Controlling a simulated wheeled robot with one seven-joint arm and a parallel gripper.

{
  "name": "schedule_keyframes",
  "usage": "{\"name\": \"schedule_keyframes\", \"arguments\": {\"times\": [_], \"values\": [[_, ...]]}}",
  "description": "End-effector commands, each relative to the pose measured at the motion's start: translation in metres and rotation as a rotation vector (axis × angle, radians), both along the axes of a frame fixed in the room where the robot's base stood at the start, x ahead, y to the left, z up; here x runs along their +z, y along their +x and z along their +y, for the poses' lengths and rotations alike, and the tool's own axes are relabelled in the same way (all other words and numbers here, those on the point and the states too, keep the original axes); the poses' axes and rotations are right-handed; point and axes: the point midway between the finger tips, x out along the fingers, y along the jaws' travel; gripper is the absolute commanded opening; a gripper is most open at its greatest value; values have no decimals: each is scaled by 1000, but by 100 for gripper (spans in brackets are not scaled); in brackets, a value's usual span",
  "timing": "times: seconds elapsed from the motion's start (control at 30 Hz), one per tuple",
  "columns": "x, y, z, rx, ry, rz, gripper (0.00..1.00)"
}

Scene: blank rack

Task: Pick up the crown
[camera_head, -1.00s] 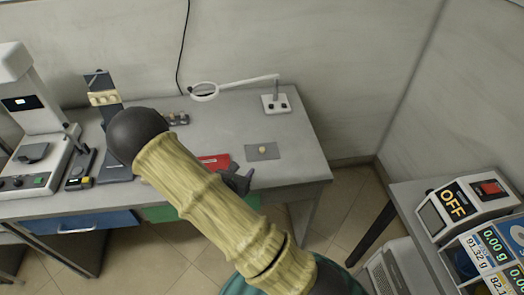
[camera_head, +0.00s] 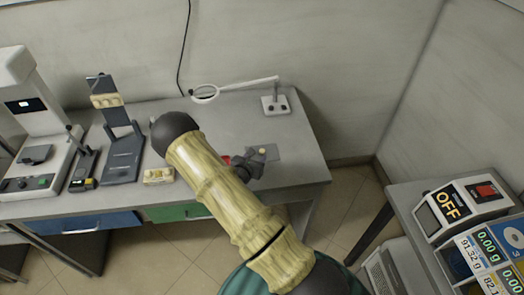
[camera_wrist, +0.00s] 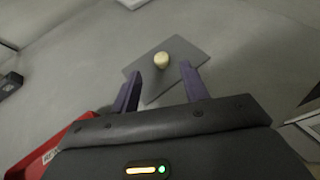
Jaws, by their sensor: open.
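The crown (camera_wrist: 161,60) is a small cream-coloured piece on a flat grey pad (camera_wrist: 190,48) on the table. In the head view the crown (camera_head: 262,151) is a small pale spot beside my gripper (camera_head: 258,160), and the grey pad (camera_head: 274,152) is partly covered by it. In the wrist view my gripper (camera_wrist: 160,82) is open, with its two dark purple fingers apart. The crown appears ahead of the fingertips, roughly centred between them. I see no contact with it.
A red item (camera_wrist: 48,150) lies left of my gripper. A magnifier lamp (camera_head: 205,92) with its white base (camera_head: 275,104) stands behind. A dark rack (camera_head: 122,150) and a small block with pale pieces (camera_head: 158,176) are at left. The table's right end is clear.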

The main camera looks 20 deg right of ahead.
Motion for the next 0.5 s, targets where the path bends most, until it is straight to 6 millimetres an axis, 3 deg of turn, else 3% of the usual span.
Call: {"name": "schedule_keyframes", "arguments": {"times": [0.27, 0.5], "values": [[-1, 1, -1, -1, 0, 0, 45], [-13, 13, -21, -2, -3, 0, 45]]}}
